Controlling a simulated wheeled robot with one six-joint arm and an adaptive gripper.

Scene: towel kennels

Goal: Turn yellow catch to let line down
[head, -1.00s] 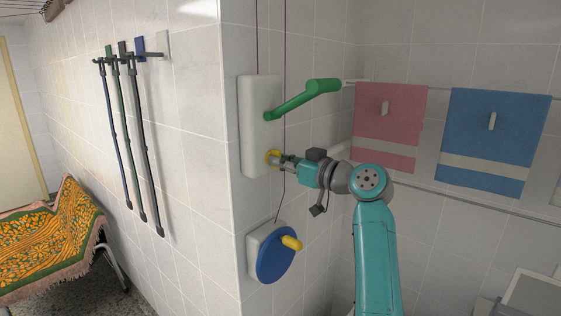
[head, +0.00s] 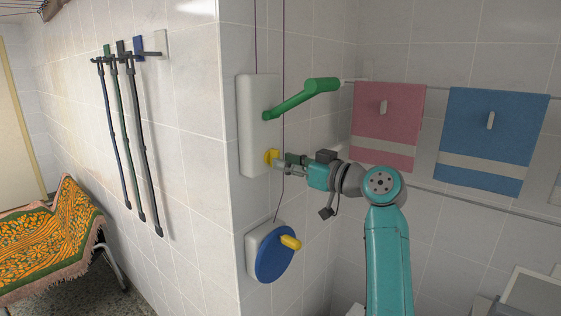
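The yellow catch (head: 271,157) sits low on a white wall box (head: 252,120) at the wall corner. A green crank handle (head: 305,97) sticks out from the same box above it. My gripper (head: 279,162) is just right of the catch, fingers pointing at it. The fingers look spread, with nothing seen between them; I cannot tell whether a fingertip still touches the catch. A thin dark line (head: 283,110) runs down the wall past the box. Below is a white-backed blue disc (head: 275,256) with a yellow knob (head: 290,242).
A pink towel (head: 387,125) and a blue towel (head: 488,140) hang on the right wall above a rail (head: 470,209). Several poles (head: 130,140) hang on the left wall. A patterned cloth (head: 50,235) covers a seat at lower left.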

